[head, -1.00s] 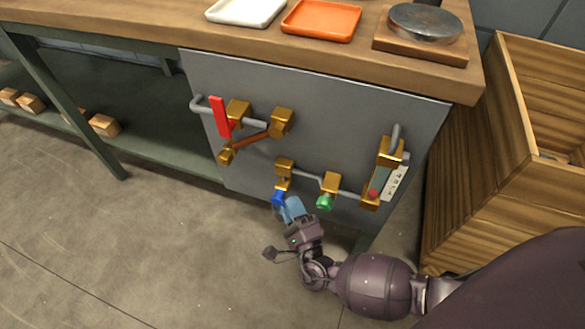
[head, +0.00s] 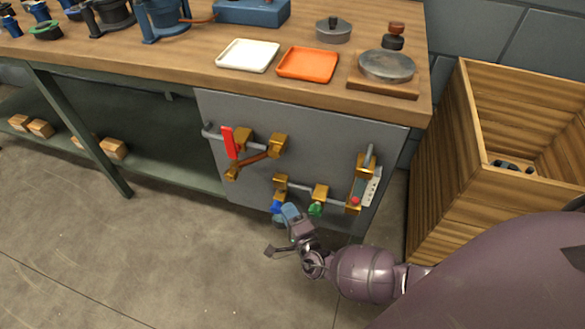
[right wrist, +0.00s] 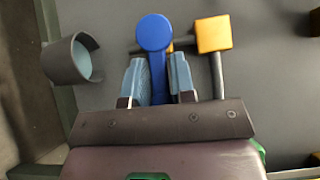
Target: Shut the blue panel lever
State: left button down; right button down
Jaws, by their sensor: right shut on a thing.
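The blue lever (head: 277,208) is at the bottom of the grey panel (head: 235,110), below a brass valve body (head: 281,185). In the right wrist view its round blue knob (right wrist: 153,33) faces me, with the blue stem running down between the fingers. My right gripper (head: 290,212) is at the lever, and its light-blue fingers (right wrist: 160,80) lie on either side of the stem, shut on it. The gripper hides part of the lever in the head view, so its exact angle is hard to tell. My left gripper is not in view.
A green knob (head: 316,208) sits close to the right of my gripper. A wooden crate (head: 440,150) stands right of the bench. The floor in front is clear.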

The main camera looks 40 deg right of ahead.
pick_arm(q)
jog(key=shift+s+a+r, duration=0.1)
pick_arm(e)
jog(key=shift+w+a+r, duration=0.15)
jog(key=shift+w+r, duration=0.2)
jog(key=shift+r, duration=0.05)
jog(key=c, duration=1.4)
grip_release()
jog(key=o, duration=0.3)
jog(key=shift+a+f, duration=0.1)
jog(key=shift+f, duration=0.05)
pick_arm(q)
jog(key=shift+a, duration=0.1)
pick_arm(e)
jog(key=shift+s, duration=0.1)
jog(key=shift+s+d+f, duration=0.1)
jog(key=shift+d+f, duration=0.05)
jog(key=shift+d, duration=0.05)
